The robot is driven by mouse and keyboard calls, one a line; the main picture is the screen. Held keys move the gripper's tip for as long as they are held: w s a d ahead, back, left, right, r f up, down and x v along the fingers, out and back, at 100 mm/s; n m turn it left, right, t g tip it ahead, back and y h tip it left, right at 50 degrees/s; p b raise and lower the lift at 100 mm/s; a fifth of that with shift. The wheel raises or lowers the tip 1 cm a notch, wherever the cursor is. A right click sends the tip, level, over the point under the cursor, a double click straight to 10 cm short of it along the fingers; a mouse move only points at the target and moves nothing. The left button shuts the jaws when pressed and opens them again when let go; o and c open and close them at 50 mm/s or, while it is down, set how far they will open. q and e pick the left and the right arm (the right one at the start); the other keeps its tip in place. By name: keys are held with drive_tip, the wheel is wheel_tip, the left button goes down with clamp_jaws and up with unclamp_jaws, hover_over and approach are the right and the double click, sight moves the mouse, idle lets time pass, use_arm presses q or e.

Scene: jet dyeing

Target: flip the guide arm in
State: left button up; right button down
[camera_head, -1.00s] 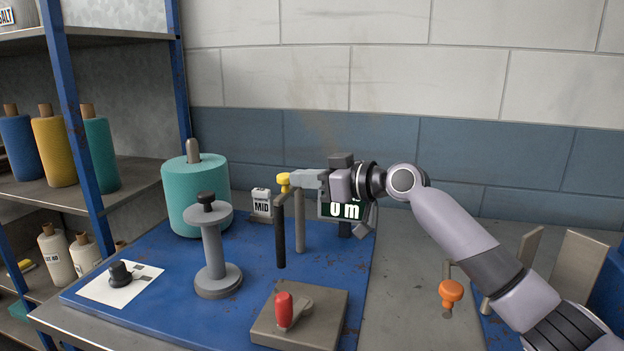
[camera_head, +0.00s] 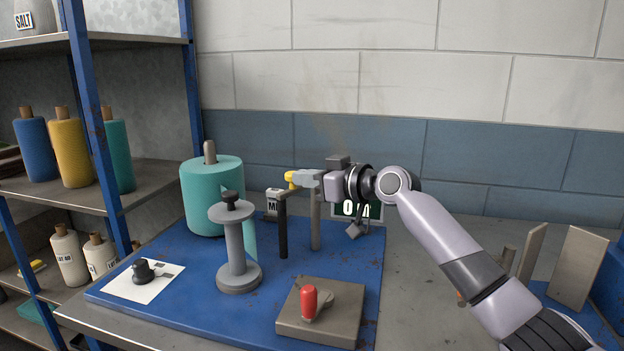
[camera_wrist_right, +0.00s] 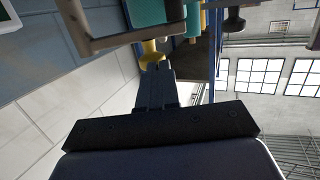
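Contact looks likely, but the exact touching point is hidden. My left gripper is in neither view.
A teal spool (camera_head: 205,205) and a grey bobbin stand (camera_head: 236,245) are left of the guide arm. A red-handled lever block (camera_head: 340,310) sits in front. A display (camera_head: 365,212) is behind my gripper. Shelves (camera_head: 150,180) stand at left.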

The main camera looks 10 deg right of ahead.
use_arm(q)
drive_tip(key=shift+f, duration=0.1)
use_arm(e)
drive_tip(key=shift+w+a, duration=0.2)
drive_tip(key=shift+a, duration=0.4)
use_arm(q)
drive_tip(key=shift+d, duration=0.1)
use_arm(e)
drive_tip(key=shift+a+r, duration=0.1)
drive_tip(key=shift+r, duration=0.05)
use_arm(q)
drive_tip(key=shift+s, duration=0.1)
use_arm(e)
drive_tip(key=shift+s, duration=0.1)
